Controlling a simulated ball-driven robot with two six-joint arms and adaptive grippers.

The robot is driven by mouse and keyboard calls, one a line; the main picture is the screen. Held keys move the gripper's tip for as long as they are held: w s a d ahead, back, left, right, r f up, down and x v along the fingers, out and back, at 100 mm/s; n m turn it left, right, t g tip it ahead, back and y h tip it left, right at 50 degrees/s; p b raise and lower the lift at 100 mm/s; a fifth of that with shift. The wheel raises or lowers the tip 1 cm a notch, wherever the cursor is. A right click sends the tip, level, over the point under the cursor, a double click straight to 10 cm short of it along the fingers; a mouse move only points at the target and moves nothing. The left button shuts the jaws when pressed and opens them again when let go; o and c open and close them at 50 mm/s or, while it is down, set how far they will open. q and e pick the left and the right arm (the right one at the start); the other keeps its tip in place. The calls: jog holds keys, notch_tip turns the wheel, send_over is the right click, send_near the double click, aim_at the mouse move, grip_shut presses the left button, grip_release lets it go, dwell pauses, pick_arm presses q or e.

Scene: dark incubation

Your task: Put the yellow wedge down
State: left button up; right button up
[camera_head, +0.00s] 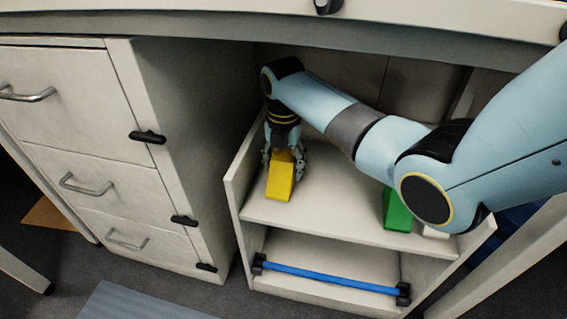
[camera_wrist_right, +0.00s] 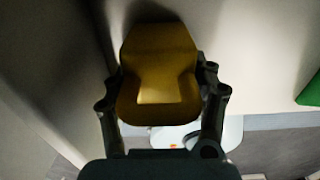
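The yellow wedge (camera_head: 281,177) is at the left end of the upper shelf (camera_head: 330,207) of a low white cabinet under the table. My right gripper (camera_head: 284,158) points down over it, with its fingers on either side. In the right wrist view the wedge (camera_wrist_right: 160,75) sits between the two fingers (camera_wrist_right: 160,98), which reach along its sides and appear to touch it. The wedge's lower end is at or very near the shelf; I cannot tell whether it rests on it. My left gripper is not in view.
A green block (camera_head: 396,211) stands on the same shelf to the right, partly behind my right arm, with a white thing (camera_head: 434,232) beside it. A blue bar (camera_head: 330,278) crosses the lower shelf's front. A drawer unit (camera_head: 95,140) stands left. The shelf's middle is clear.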

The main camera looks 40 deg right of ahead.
aim_at(284, 158)
jog(key=shift+o, duration=1.3)
jog(key=shift+r, duration=0.15)
notch_tip(284, 158, up, 2)
jog(key=shift+r+p, duration=0.25)
jog(key=shift+p, duration=0.45)
notch_tip(284, 158, up, 4)
jog(key=shift+r+p, duration=0.1)
jog(key=shift+p, duration=0.9)
jog(key=shift+r, duration=0.4)
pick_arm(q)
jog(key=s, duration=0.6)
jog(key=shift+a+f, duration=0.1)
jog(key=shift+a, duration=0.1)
